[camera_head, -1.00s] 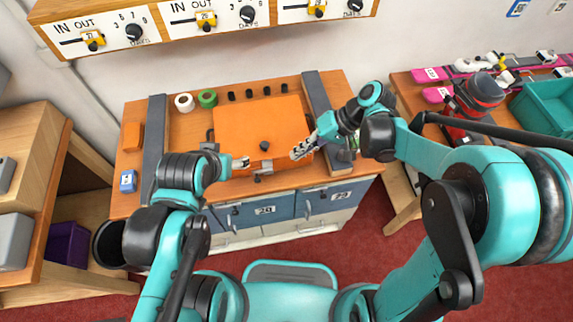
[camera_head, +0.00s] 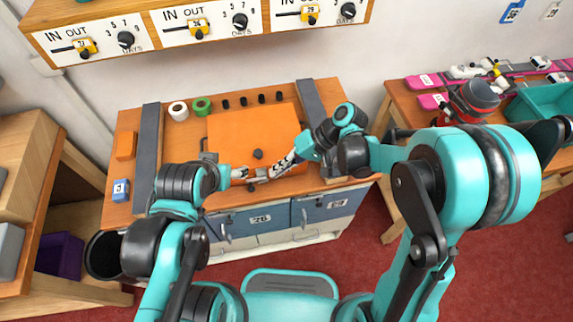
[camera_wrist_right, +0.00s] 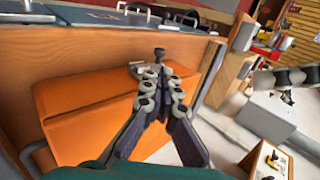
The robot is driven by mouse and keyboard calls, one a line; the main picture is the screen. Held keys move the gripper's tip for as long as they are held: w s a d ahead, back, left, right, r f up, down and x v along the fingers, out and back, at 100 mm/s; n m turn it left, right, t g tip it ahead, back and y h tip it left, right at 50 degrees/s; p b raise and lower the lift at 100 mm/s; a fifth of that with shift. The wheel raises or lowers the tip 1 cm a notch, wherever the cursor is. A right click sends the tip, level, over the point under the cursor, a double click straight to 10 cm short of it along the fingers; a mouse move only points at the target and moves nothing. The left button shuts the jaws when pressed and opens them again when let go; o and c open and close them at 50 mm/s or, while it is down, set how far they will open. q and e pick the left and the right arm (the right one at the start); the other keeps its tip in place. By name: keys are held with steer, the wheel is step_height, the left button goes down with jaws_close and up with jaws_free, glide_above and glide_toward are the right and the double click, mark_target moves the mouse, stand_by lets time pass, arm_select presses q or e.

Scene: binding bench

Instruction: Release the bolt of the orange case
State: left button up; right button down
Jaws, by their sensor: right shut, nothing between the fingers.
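The orange case (camera_head: 252,130) lies on the wooden bench, with a black knob (camera_head: 258,154) near its front. A small grey metal fitting, apparently the bolt, is at the case's front edge; it shows in the right wrist view (camera_wrist_right: 139,70), partly hidden behind my fingertips. My right gripper (camera_head: 271,172) is shut and empty, its tips at the front edge of the case, close to that fitting. It also shows in the right wrist view (camera_wrist_right: 157,83). I cannot tell whether it touches. My left gripper (camera_head: 240,173) is at the case's front left; its fingers are too small to read.
Dark grey rails (camera_head: 147,155) flank the case. White and green tape rolls (camera_head: 202,105) and several black pegs stand behind it. A blue tagged block (camera_head: 121,190) and an orange block (camera_head: 126,145) lie at left. Blue drawers (camera_head: 262,218) are below the bench front.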

mark_target(254, 188)
steer(key=b+x, duration=0.2)
steer(key=x, duration=0.5)
steer(key=shift+s+a+f, duration=0.1)
steer(key=shift+a+f, duration=0.15)
steer(key=shift+a, duration=0.05)
steer(key=a, duration=0.2)
steer(key=s+a, duration=0.1)
steer(key=a, duration=0.1)
steer(key=shift+s, duration=0.1)
steer(key=shift+d, duration=0.1)
steer(key=shift+r, duration=0.1)
